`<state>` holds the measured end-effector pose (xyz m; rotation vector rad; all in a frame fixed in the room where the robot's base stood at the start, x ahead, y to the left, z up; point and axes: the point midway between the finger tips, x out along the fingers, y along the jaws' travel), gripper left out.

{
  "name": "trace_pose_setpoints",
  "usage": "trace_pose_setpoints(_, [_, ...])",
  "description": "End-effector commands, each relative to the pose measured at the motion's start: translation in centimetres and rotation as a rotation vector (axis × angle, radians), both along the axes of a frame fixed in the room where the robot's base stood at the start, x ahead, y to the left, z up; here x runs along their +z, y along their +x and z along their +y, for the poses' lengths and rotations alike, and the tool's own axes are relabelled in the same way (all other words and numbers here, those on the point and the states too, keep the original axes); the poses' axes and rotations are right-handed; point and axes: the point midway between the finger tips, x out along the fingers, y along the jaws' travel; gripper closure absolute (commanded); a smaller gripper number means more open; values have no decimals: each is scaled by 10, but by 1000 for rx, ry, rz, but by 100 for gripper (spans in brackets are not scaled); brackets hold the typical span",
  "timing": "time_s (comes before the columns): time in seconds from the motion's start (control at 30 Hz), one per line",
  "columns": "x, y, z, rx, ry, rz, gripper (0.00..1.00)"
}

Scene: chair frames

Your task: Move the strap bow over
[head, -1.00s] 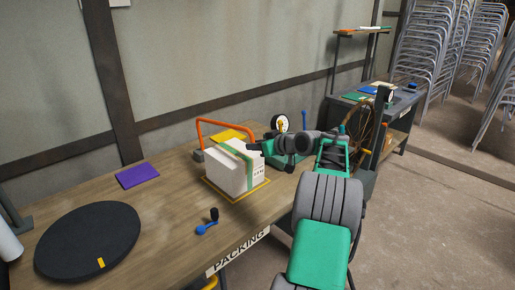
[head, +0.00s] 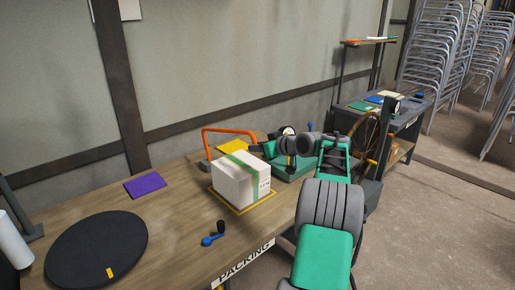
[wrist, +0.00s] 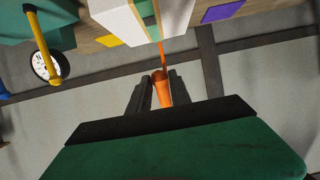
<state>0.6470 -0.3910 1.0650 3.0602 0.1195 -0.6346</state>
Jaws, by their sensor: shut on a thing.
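The strap bow (head: 229,130) is an orange bar bent like a handle, standing at the back left of a white box (head: 232,186) with a green band. Its left end meets a small grey block at the table. In the wrist view an orange part of the bow (wrist: 161,92) lies between the dark fingers of my gripper (wrist: 160,84), which is shut on it. My gripper (head: 258,149) also shows in the head view, just behind and right of the box's top. The bow's right end is hidden there by the box and my arm.
The box stands in a yellow outline on the wooden table. A green scale with a round dial (wrist: 46,66) is beside it. A black round disc (head: 95,250), purple pad (head: 145,187) and blue-and-black tool (head: 213,239) lie at the left and front.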

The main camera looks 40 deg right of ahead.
Motion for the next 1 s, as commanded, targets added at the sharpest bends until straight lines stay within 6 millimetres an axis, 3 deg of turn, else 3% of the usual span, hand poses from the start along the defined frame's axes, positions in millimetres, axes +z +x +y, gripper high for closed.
trace_pose_setpoints(0.2, [17,8,0,0,-6,-7,98])
trace_pose_setpoints(1.0, [56,48,4,1,-3,-3,98])
